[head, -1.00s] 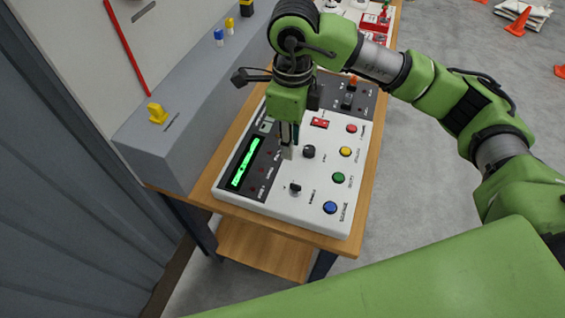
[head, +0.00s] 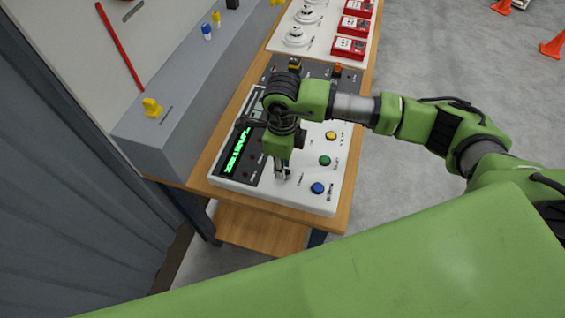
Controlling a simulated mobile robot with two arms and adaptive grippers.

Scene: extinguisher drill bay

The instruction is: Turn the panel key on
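The white control panel (head: 225,182) lies on a wooden table, with a lit green display (head: 237,152) at its left. Green, yellow and blue buttons show on its right side, such as the blue button (head: 318,188). My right gripper (head: 283,175) points down at the front part of the panel, left of the blue button. Its fingertips are at the spot of the small dark key switch. The fingers and arm hide that switch, so its angle and any grip on it cannot be made out. My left gripper is out of view.
Behind the panel, white detectors (head: 296,37) and red call points (head: 348,47) stand on a white board. A grey ledge (head: 165,150) with a yellow knob (head: 152,108) runs along the left. Open floor lies to the right, with an orange cone (head: 553,45).

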